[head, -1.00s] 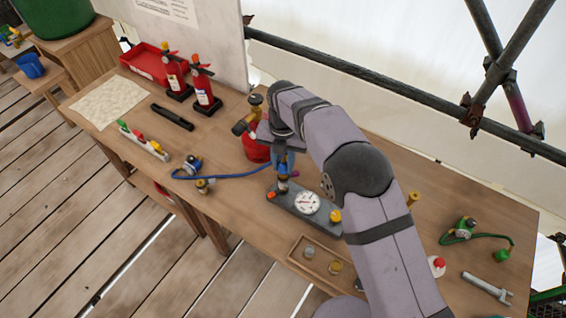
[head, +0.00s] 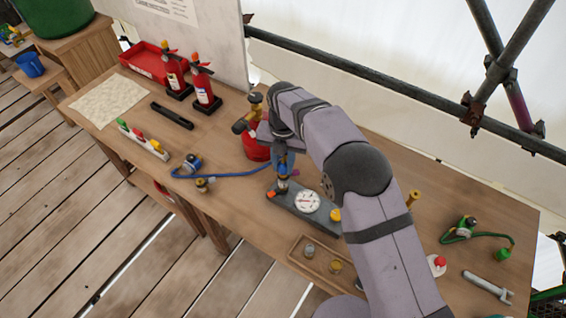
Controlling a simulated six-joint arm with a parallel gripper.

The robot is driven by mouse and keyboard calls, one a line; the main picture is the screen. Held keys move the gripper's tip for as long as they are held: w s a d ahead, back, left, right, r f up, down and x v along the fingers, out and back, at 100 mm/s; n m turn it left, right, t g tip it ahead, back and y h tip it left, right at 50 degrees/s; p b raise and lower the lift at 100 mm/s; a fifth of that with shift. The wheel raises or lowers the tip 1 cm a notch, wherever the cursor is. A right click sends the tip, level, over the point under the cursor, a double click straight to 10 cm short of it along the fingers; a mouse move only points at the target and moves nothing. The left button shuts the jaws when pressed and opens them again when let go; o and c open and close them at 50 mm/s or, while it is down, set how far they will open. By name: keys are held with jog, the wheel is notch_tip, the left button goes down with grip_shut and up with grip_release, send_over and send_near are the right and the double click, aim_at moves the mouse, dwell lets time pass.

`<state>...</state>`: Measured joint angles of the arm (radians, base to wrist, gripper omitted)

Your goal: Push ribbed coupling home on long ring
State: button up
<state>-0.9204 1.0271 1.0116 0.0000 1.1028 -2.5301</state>
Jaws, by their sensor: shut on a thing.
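My gripper (head: 283,163) points down at the left end of a dark grey gauge block (head: 318,222) and is shut on a blue ribbed coupling (head: 282,169). The coupling sits upright over a fitting on the block; whether it is fully seated is too small to tell. A blue hose (head: 235,173) runs left from there across the table to another blue and metal fitting (head: 192,162). The arm hides part of the coupling. I cannot pick out the long ring for certain.
A white-faced gauge (head: 307,202) and a yellow knob (head: 334,215) are on the block. A wooden tray (head: 296,262) with small caps lies in front. A red cylinder (head: 254,147) stands close behind.

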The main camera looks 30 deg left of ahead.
jog(key=shift+f, duration=0.15)
jog(key=o, duration=1.1)
jog(key=shift+c, duration=0.2)
jog(key=shift+r+b, duration=1.5)
jog(key=shift+r, duration=2.2)
